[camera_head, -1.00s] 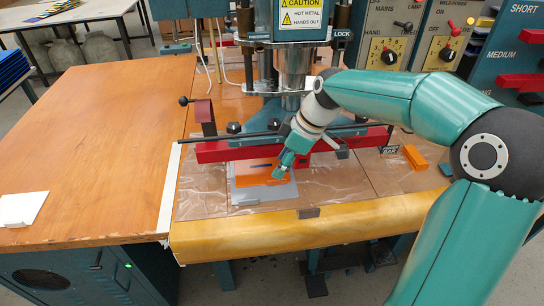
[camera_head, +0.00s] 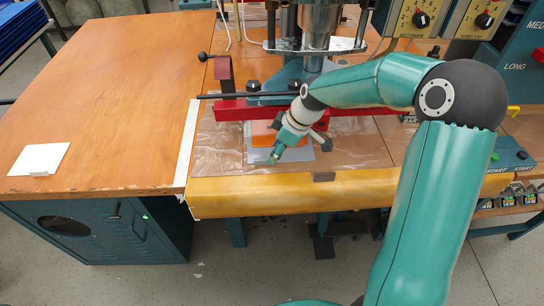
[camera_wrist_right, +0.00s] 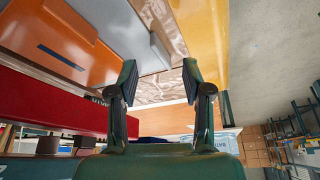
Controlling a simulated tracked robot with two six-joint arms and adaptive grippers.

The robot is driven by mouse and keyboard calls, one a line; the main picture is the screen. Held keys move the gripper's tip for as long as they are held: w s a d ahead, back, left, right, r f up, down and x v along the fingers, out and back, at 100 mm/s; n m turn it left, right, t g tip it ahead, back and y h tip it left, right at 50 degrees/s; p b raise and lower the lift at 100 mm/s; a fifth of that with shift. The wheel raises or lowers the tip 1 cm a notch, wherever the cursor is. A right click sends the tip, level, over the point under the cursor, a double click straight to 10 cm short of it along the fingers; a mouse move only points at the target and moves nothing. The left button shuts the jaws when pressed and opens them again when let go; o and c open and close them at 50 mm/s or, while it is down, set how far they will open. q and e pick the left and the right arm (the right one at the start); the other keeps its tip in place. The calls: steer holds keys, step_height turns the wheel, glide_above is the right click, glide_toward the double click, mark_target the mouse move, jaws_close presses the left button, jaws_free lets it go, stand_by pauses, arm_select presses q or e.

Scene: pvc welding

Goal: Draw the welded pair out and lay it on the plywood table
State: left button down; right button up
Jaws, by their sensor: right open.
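The welded pair is a grey sheet (camera_head: 297,153) with an orange piece (camera_head: 262,139) on it, lying flat on the press bed in front of the red bar. In the right wrist view the orange piece (camera_wrist_right: 62,55) has a dark slot, and the grey sheet (camera_wrist_right: 138,38) shows beside it. My right gripper (camera_head: 272,157) is over the near part of the grey sheet and hides some of it. In the wrist view its fingers (camera_wrist_right: 160,80) are apart with nothing between them. The plywood table (camera_head: 110,100) is at the left. My left gripper is not in view.
The red clamp bar (camera_head: 232,112) and press column stand just behind the sheets. A padded yellow front edge (camera_head: 250,196) borders the bed. A white plate (camera_head: 38,159) lies at the table's left; the rest of the tabletop is clear. Control boxes stand at right.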

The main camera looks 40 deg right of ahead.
steer(key=x, duration=0.5)
steer(key=shift+c, duration=0.3)
